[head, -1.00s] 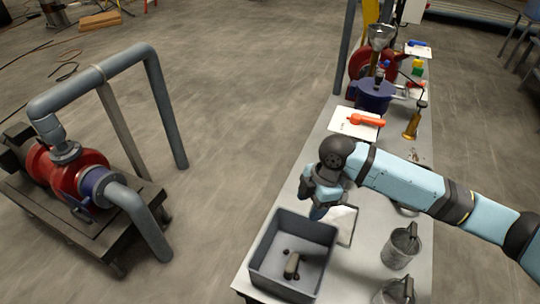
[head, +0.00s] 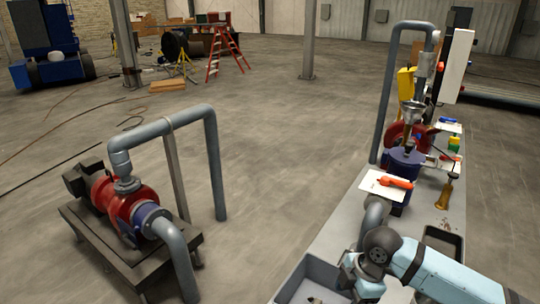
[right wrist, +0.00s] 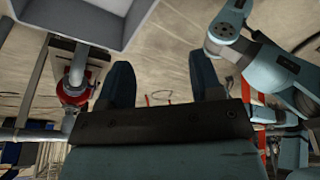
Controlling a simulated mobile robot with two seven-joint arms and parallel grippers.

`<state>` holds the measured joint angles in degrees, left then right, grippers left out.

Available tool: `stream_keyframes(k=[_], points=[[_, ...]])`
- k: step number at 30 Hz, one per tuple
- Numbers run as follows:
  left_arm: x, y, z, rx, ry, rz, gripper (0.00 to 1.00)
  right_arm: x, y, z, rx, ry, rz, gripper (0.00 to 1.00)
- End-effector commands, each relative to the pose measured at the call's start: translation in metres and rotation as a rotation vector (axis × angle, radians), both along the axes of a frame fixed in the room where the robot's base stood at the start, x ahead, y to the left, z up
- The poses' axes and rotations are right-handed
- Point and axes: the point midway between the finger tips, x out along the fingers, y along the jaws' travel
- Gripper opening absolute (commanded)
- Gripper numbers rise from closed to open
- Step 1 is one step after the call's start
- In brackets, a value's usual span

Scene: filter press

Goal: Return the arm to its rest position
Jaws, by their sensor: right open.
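My right arm comes in from the right in the head view, light blue with dark joints. Its gripper (head: 358,284) is low at the bottom of the picture, by the right side of the grey bin (head: 300,275). In the right wrist view the gripper (right wrist: 163,82) shows two dark fingers well apart with nothing between them. A light blue arm link of mine shows at the upper right there. My left gripper is in no view.
The long table holds a white board with an orange tool (head: 396,183), a blue pot (head: 404,162), an amber-handled tool (head: 446,194) and a dark tray (head: 443,240). A red pump (head: 110,200) on a cart stands at left. The floor between is clear.

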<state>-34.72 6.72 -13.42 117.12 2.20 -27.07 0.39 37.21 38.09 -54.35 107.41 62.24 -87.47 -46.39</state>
Motion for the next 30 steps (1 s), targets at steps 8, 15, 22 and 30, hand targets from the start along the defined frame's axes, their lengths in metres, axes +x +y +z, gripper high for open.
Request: stream_keyframes(k=[8, 15, 22, 30], points=[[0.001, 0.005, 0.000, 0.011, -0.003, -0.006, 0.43, -0.022, 0.049, -0.039, 0.186, -0.055, -0.205, 0.59], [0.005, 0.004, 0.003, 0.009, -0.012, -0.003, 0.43, -0.047, 0.082, -0.071, 0.403, -0.107, -0.517, 0.59], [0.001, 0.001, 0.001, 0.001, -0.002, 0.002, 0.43, -0.081, 0.075, -0.103, 0.592, -0.165, -0.919, 0.59], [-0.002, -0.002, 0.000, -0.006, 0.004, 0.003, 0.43, -0.129, 0.032, -0.132, 0.682, -0.251, -1.267, 0.59]])
